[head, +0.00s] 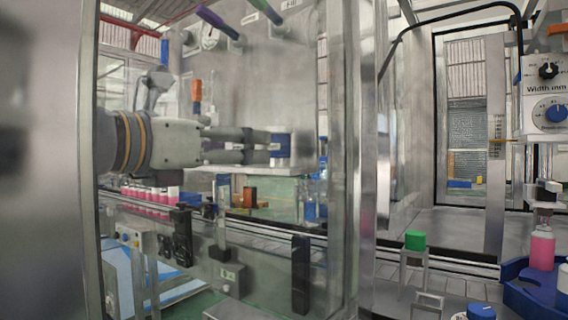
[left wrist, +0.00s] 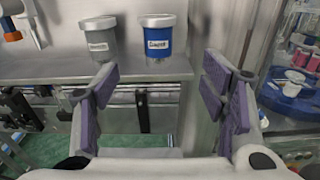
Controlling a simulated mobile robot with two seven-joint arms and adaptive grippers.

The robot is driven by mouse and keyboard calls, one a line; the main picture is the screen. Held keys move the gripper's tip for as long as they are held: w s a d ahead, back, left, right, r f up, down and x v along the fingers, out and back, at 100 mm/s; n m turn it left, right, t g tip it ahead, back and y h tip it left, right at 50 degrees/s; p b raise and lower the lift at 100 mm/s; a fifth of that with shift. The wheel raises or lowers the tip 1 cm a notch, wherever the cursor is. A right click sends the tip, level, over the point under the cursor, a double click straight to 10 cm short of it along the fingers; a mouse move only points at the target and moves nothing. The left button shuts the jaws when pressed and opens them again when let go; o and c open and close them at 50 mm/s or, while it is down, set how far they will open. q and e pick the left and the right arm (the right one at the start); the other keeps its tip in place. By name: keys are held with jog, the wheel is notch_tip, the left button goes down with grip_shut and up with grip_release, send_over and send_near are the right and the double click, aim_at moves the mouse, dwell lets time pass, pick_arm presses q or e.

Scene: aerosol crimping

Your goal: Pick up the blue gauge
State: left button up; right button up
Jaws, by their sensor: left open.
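The blue gauge (left wrist: 156,46) is a blue cylinder with a silver lid and a white label, upright on a grey metal shelf (left wrist: 60,68) in the left wrist view. My left gripper (left wrist: 160,85) is open, with purple pads on either side, and the gauge stands ahead of the gap, apart from the pads. In the head view, the left gripper (head: 268,145) points right, and the blue gauge (head: 282,146) shows at its fingertips, partly hidden by them. My right gripper is not in view.
A similar grey cylinder (left wrist: 101,42) stands left of the gauge on the shelf. A conveyor with pink bottles (head: 150,193) runs below. A metal post (head: 362,150) stands right of the gripper. A green block (head: 415,240) and a blue holder (head: 535,292) are at the right.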

pick_arm(q)
jog(key=x, duration=0.7)
jog(key=r+x, duration=0.1)
jog(key=x, duration=0.3)
jog(key=shift+w+d+r+p, duration=0.1)
jog(key=shift+w+d+p, duration=0.05)
jog(key=shift+w+p, duration=0.2)
jog(key=shift+c, duration=1.1)
jog(key=c, duration=1.3)
